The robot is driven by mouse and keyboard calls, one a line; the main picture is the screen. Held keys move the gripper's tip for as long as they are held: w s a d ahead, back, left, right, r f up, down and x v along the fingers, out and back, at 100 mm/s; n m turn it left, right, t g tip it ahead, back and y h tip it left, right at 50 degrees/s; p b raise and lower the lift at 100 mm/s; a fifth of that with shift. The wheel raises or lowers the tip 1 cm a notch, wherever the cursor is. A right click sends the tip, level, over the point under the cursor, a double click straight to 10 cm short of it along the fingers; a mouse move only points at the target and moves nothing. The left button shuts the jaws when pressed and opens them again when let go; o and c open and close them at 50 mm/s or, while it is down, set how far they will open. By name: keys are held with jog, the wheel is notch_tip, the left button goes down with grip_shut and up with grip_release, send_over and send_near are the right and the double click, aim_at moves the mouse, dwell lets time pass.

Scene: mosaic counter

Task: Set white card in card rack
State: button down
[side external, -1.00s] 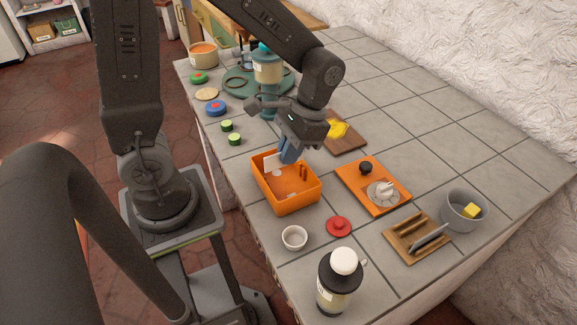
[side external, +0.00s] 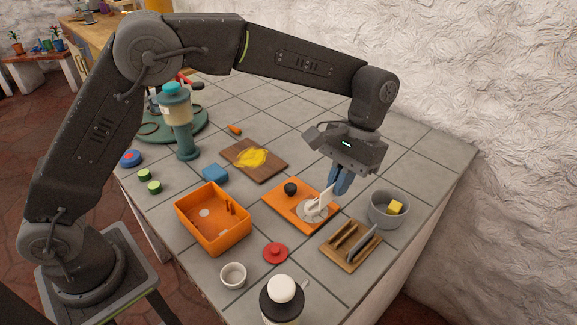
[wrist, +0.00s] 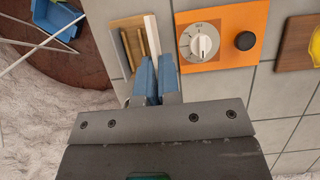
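My gripper (side external: 340,182) is above the counter between the orange dial board and the card rack, its blue fingers shut on the white card (side external: 323,195). In the wrist view the card (wrist: 151,38) shows edge-on as a thin white strip between the fingertips (wrist: 156,78). The wooden card rack (side external: 338,255) stands at the lower right of the side view, with a grey card (side external: 365,244) leaning in it. In the wrist view the rack (wrist: 118,24) lies left of the held card and partly behind the fingers.
The orange board (side external: 275,198) carries a dial and black knob (side external: 291,189). A grey pot (side external: 383,217) with a yellow block stands just right of the rack. The orange bin (side external: 214,247), red lid (side external: 275,253), white cup (side external: 233,275) and a bottle (side external: 281,304) are nearby.

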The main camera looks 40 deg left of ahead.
jog(key=d, duration=0.3)
send_over(341, 236)
jog(key=w, duration=0.1)
jog(key=shift+w+d+f, duration=0.1)
jog(key=shift+f, duration=3.7)
jog(key=shift+w+x, duration=0.2)
jog(key=shift+x, duration=0.65)
jog(key=shift+w+x, duration=0.2)
jog(key=shift+x, duration=0.65)
jog(key=shift+f, duration=0.15)
jog(key=c, duration=1.5)
grip_release()
jog(key=shift+o, duration=0.2)
jog(key=shift+w+r, duration=0.15)
jog(key=shift+r, duration=1.65)
jog(key=shift+o, duration=1)
jog(key=shift+r, duration=1.9)
